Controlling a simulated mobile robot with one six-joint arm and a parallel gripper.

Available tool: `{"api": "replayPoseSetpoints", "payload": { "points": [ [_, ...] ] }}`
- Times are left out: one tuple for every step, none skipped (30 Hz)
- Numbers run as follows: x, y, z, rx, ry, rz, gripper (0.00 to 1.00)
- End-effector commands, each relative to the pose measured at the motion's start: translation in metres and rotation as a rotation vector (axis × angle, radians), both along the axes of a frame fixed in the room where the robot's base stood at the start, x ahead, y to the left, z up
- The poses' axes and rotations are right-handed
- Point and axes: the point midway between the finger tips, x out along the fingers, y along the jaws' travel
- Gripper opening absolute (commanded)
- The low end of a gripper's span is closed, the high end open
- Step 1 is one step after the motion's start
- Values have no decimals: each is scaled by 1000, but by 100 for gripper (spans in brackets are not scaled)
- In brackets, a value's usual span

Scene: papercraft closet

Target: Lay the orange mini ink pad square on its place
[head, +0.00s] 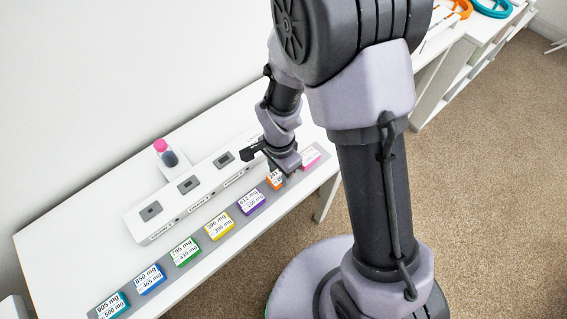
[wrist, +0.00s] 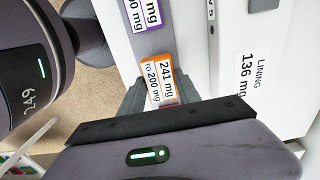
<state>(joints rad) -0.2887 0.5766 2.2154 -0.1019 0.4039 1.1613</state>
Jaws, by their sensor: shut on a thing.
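The orange mini ink pad (head: 274,179) has a white label and sits in the row on the grey strip, between the purple and pink pads. In the wrist view the orange pad (wrist: 160,75) shows its label "241 mg to 200 mg" on the grey strip (wrist: 150,43). My gripper (head: 281,172) is down at the orange pad and shut on it. The gripper body hides the pad's near end in the wrist view, and part of the pad in the head view. I cannot tell whether the pad touches the strip.
Purple (head: 250,202), yellow (head: 219,225), green (head: 184,251), blue (head: 149,279) and teal (head: 112,304) pads line the strip to the left. A pink pad (head: 310,157) is close on the right. A white stand (head: 205,190) with dark slots and a pink-capped bottle (head: 165,153) stand behind.

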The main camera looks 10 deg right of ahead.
Motion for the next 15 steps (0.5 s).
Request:
{"api": "replayPoseSetpoints", "payload": {
  "points": [
    [-5, 3, -17, 0, 2, 1, 0],
    [-6, 4, -19, -1, 2, 0, 0],
    [-6, 4, -18, -1, 1, -1, 0],
    [-6, 4, -16, 0, 0, -1, 0],
    [-6, 4, -15, 0, 0, -1, 0],
    [-6, 4, -14, 0, 0, -1, 0],
    [-6, 4, -14, 0, 0, -1, 0],
    [-6, 4, -14, 0, 0, -1, 0],
    [-6, 4, -15, 0, 0, -2, 0],
    [-6, 4, -17, 0, 0, -2, 0],
    [-6, 4, -18, 0, 0, -2, 0],
    [-6, 4, -19, 0, 0, -2, 0],
    [-6, 4, -19, -1, 1, -2, 41],
    [-6, 4, -18, -1, 1, -2, 47],
    [-6, 4, -18, -1, 1, -2, 55]
  ]
}}
